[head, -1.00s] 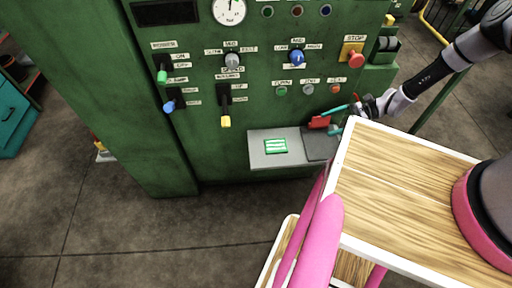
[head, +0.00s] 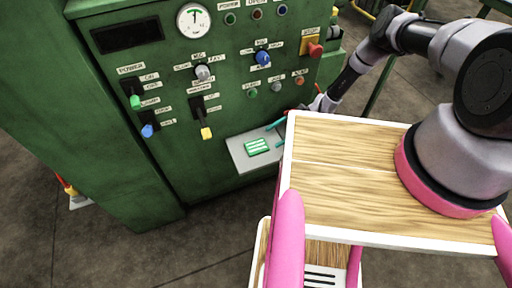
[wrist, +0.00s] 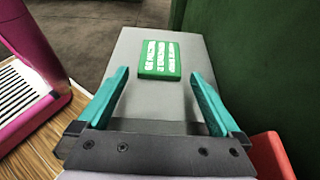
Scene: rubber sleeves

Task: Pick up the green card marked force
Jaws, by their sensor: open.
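The green card (head: 257,146) with white printed lines lies flat on a grey shelf (head: 238,153) at the front of the green machine. It also shows in the wrist view (wrist: 160,60), near the far part of the shelf; its lettering is too blurred to read. My gripper (wrist: 160,82) has two teal fingers spread wide, with nothing between them. The card lies ahead of the fingertips, roughly centred between them and apart from them. In the head view, part of my gripper is hidden behind the wooden-topped cart.
The green machine (head: 215,110) carries levers, knobs, buttons and a gauge above the shelf. A red object (wrist: 271,154) sits right of my gripper in the wrist view. A wooden top with a white rim (head: 345,170) stands in front.

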